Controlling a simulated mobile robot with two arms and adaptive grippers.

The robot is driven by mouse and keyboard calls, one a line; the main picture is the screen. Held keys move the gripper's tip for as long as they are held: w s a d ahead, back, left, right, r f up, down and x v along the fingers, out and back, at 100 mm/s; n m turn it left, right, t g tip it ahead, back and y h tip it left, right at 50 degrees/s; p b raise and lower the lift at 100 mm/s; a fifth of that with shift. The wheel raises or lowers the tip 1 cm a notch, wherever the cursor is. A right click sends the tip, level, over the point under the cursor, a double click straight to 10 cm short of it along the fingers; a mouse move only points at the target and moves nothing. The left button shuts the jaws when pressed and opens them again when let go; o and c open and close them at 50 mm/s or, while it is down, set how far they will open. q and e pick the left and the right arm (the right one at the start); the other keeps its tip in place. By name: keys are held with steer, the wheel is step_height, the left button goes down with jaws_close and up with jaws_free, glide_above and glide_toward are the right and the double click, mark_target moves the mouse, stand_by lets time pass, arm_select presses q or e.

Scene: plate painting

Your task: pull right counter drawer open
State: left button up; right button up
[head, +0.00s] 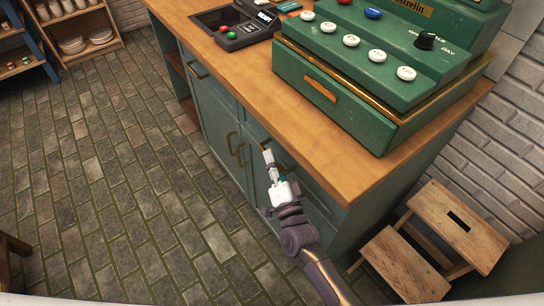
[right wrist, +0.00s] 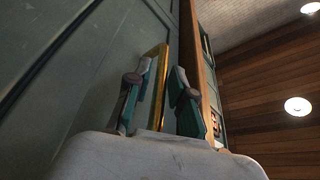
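The right counter drawer (head: 313,191) is in the green counter front, under the wooden top, and looks flush with the front. Its brass handle (right wrist: 161,75) shows as an upright bar in the right wrist view; in the head view my gripper partly covers it. My right gripper (head: 268,157) is at this handle. In the right wrist view its two fingers (right wrist: 160,92) stand on either side of the bar, with a gap visible on the right side, so it looks open around the handle. My left gripper is not in view.
A green cash register (head: 380,75) stands on the wooden countertop (head: 290,115) above the drawer. A left drawer handle (head: 197,70) and door handles (head: 231,143) are on the same front. A wooden step stool (head: 458,225) stands at the right. The brick floor (head: 120,190) at left is clear.

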steer(key=shift+w+a, duration=0.1)
steer(key=shift+w, duration=0.25)
jaws_close()
steer(key=shift+s, duration=0.1)
